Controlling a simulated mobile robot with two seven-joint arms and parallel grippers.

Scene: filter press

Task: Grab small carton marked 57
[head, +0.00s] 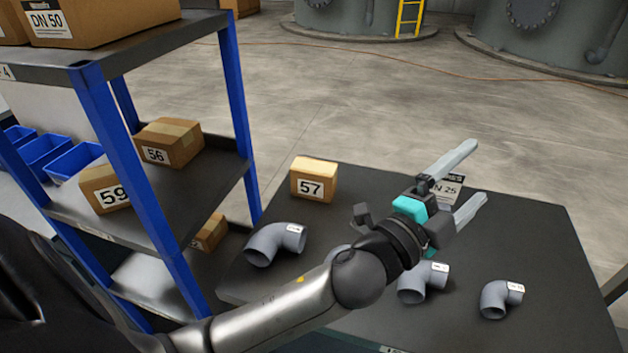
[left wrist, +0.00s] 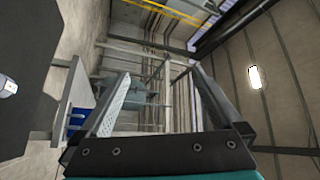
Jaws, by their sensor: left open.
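The small carton marked 57 (head: 313,180) stands upright on the dark table (head: 390,327), near its back left corner, with its label facing me. My left gripper (head: 466,180) is open and empty, above the table and to the right of the carton, with its fingers pointing away to the upper right. In the left wrist view the two fingers (left wrist: 162,95) are spread apart with nothing between them, and the carton is not in that view. My right gripper is not in view.
Several grey pipe elbows, such as the left one (head: 275,243), lie on the table. A DN 25 label (head: 445,189) is partly hidden behind my gripper. A blue-post shelf (head: 236,90) at left holds cartons marked 56 (head: 168,143) and 59 (head: 106,189).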

